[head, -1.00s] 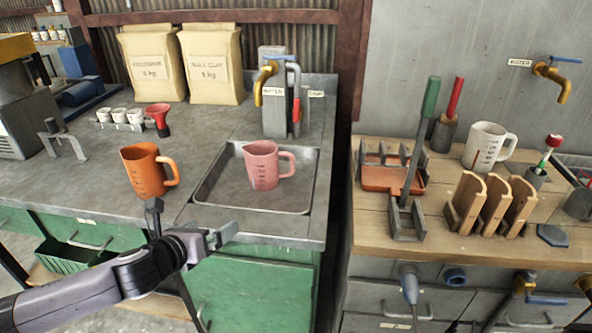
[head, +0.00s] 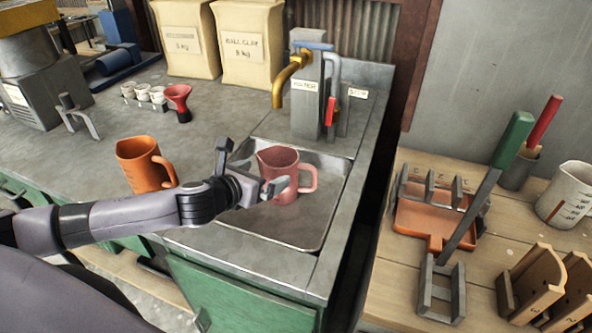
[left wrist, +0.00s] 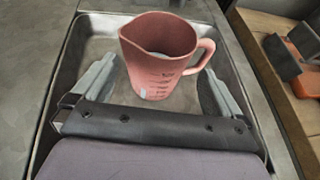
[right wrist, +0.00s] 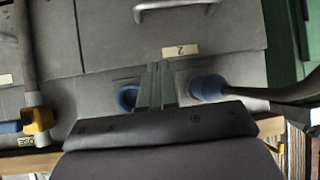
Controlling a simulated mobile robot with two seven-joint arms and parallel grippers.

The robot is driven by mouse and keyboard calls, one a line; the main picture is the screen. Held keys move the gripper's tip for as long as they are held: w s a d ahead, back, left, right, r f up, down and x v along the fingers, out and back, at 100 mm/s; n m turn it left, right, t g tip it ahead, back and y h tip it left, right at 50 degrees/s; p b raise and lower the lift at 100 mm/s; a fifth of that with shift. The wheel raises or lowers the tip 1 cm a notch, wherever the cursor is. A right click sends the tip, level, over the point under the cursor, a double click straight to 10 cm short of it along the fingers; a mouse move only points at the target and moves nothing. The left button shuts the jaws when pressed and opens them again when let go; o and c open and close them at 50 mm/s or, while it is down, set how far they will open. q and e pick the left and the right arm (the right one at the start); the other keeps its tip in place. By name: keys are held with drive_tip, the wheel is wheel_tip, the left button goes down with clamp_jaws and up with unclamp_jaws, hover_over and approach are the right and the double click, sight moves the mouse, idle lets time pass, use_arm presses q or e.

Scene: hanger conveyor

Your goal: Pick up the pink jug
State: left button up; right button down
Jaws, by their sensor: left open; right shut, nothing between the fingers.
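The pink jug (head: 281,172) stands upright in the shallow metal sink tray (head: 322,227), under the yellow tap. Its handle points right. My left gripper (head: 250,172) is open in front of the jug, partly covering it in the head view. In the left wrist view the jug (left wrist: 158,60) is ahead between the two spread fingers (left wrist: 155,85), with its handle over the right finger's side. I cannot tell whether either finger touches it. My right gripper (right wrist: 157,85) shows only in the right wrist view. It is shut and empty, facing grey drawers.
An orange jug (head: 142,166) stands on the counter left of the sink. The yellow tap (head: 287,80) overhangs the tray's back. A red funnel (head: 178,97) and small cups stand behind. The wooden bench (head: 385,290) on the right holds a tool rack and a white jug (head: 566,190).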

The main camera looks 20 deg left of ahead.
sight(270, 174)
use_arm(q)
drive_tip(key=shift+f+x, duration=0.2)
drive_tip(key=shift+x, duration=1.5)
drive_tip(key=shift+f+x, duration=0.2)
drive_tip(key=shift+x, duration=1.5)
drive_tip(key=shift+s, duration=0.15)
drive_tip(key=shift+r, duration=0.1)
drive_tip(key=c, duration=0.9)
